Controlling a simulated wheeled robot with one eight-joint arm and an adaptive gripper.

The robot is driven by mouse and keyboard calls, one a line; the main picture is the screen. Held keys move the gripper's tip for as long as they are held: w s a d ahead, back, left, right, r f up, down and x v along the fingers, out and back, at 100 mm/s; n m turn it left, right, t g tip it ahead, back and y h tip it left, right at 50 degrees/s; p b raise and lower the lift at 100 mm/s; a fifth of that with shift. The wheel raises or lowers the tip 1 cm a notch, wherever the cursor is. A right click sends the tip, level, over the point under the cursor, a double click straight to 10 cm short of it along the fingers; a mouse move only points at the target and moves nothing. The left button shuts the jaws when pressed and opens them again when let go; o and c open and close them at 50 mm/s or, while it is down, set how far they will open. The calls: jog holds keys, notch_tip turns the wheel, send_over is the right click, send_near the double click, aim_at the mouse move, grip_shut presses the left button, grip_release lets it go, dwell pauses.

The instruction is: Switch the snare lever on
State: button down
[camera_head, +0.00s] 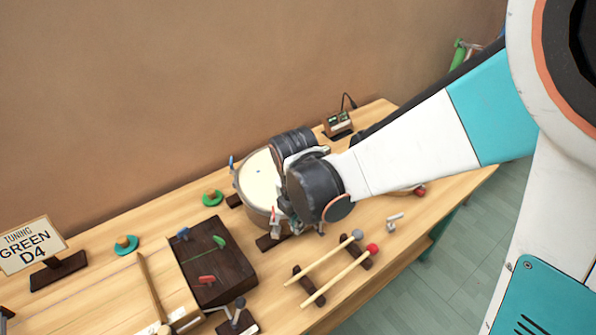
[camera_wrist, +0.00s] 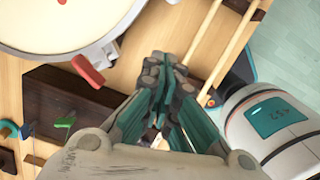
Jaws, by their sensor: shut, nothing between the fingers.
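The snare drum (camera_head: 258,172) stands on the bench with a pale head and a metal rim. The drum (camera_wrist: 60,20) also fills the upper left of the wrist view. A red lever (camera_wrist: 88,71) sits on a bracket at the drum's rim, angled down and to the right. It shows small in the head view (camera_head: 275,226). My gripper (camera_wrist: 160,68) is shut and empty, apart from the lever and to its right in the wrist view. In the head view my wrist hides most of the gripper and the drum's right side.
Two mallets (camera_head: 333,272) lie on dark rests in front of the drum. A dark box (camera_head: 222,270) with coloured levers stands at left. A sign (camera_head: 32,245) reads "TUNING GREEN D4". A small device (camera_head: 338,124) stands behind.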

aim_at(321, 225)
jog(key=w+d+f+b, duration=0.3)
jog(key=f, duration=0.2)
jog(key=shift+w+f, duration=0.2)
jog(key=shift+f, duration=0.1)
jog(key=shift+g+y, duration=0.3)
jog(key=shift+y, duration=0.2)
jog(key=w+d, duration=0.1)
jog(key=d, duration=0.1)
jog(key=w+d+r, duration=0.1)
jog(key=d, duration=0.1)
jog(key=shift+w, duration=0.35)
jog(key=shift+p, duration=0.3)
